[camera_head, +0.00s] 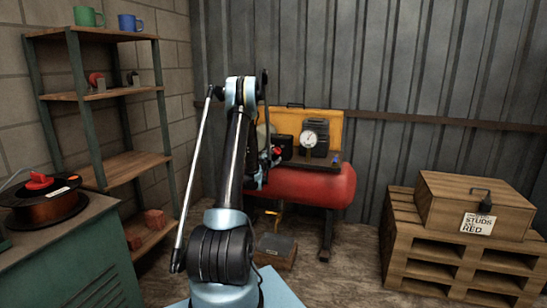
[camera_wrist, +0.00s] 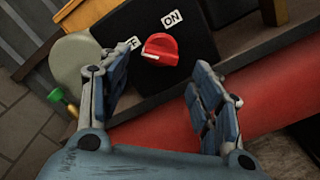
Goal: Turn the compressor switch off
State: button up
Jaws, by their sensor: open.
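The red compressor switch (camera_wrist: 160,47) is a round knob on a black box (camera_wrist: 192,38). An ON label (camera_wrist: 171,18) sits above it, and a second label (camera_wrist: 133,43) at its left shows only an F. I cannot tell clearly which label the knob points to. My gripper (camera_wrist: 160,72) is open and empty, its fingers at either side below the knob, apart from it. In the head view the red knob (camera_head: 277,152) shows just right of my arm, on the compressor with the red tank (camera_head: 315,184). My arm hides most of my gripper there.
A pressure gauge (camera_head: 308,139) stands on the compressor, right of the switch. A shelf unit (camera_head: 122,168) and a green cabinet (camera_head: 70,255) are at the left. A wooden crate (camera_head: 450,205) with a padlock sits on pallets (camera_head: 445,262) at the right.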

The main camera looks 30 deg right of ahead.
jog(key=v, duration=0.6)
jog(key=shift+a, duration=0.25)
jog(key=shift+s, duration=0.15)
jog(key=s+a+r+m+g, duration=0.2)
jog(key=s+a+r+m, duration=0.3)
jog(key=a+r, duration=0.4)
jog(key=s+a+r+m+g+y, duration=0.25)
jog(key=s+a+r+m, duration=0.3)
jog(key=s+a, duration=0.35)
jog(key=s+a+f+m+g+y, duration=0.1)
jog(key=s+a+f+m+y, duration=0.1)
jog(key=s+a, duration=0.9)
jog(key=s+a+f+m+g+y, duration=0.2)
jog(key=s+a+f+y, duration=0.3)
jog(key=s+a, duration=0.6)
jog(key=s+a+f+m+g+y, duration=0.2)
jog(key=s+a+f+y, duration=0.2)
jog(key=s+a, duration=0.7)
jog(key=shift+s+f+m, duration=0.35)
jog(key=shift+s+f, duration=0.25)
jog(key=shift+f, duration=0.35)
jog(key=shift+c, duration=0.5)
